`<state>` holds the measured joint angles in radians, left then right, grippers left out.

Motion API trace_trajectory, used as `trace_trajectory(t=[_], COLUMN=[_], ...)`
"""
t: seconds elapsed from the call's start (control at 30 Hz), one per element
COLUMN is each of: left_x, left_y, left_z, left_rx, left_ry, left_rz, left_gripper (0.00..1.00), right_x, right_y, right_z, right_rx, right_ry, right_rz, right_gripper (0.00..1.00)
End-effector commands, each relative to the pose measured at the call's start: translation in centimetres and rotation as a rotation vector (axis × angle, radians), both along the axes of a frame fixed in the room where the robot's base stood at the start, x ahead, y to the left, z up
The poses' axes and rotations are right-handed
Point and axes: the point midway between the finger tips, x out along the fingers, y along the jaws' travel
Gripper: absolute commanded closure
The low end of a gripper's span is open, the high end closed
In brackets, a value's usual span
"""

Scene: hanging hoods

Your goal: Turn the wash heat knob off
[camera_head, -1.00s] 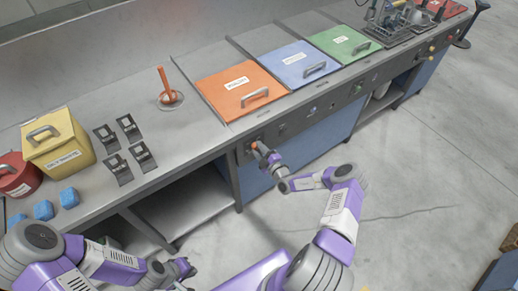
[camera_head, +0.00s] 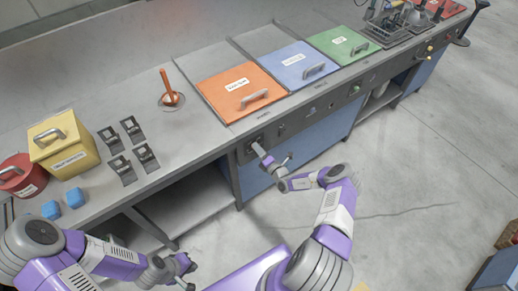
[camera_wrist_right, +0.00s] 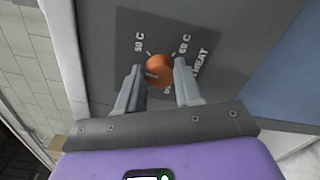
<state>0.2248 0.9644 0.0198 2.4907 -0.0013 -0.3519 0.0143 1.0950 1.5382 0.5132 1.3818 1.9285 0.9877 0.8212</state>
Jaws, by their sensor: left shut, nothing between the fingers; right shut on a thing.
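The wash heat knob (camera_wrist_right: 160,70) is a round orange knob on a dark grey panel on the front of the counter. In the right wrist view it sits between the fingers of my right gripper (camera_wrist_right: 160,82), which is shut on it. In the head view my right gripper (camera_head: 258,150) reaches the front panel below the orange lid (camera_head: 225,85), and the knob is largely hidden. My left gripper (camera_head: 183,267) is shut and empty, in front of the counter at the lower left.
Blue (camera_head: 290,60) and green (camera_head: 340,38) lids follow the orange one along the counter. More controls line the front panel to the right. A yellow box (camera_head: 75,155), a red container (camera_head: 20,178) and blue blocks (camera_head: 75,198) stand at left. The floor in front is clear.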

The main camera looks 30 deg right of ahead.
Motion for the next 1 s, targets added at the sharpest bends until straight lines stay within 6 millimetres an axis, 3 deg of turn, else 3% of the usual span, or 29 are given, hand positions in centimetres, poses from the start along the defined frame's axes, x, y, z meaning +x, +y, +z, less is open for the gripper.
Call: trace_trajectory(t=[1.0], left_x=[0.0], left_y=[0.0], left_z=[3.8], left_rx=[0.0], left_ry=[0.0], left_rz=[0.0], left_gripper=[1.0], right_x=[0.0], right_y=[0.2], right_z=[0.2], right_rx=[-0.962], right_ry=[-0.076], right_rz=[0.0], right_gripper=[0.95])
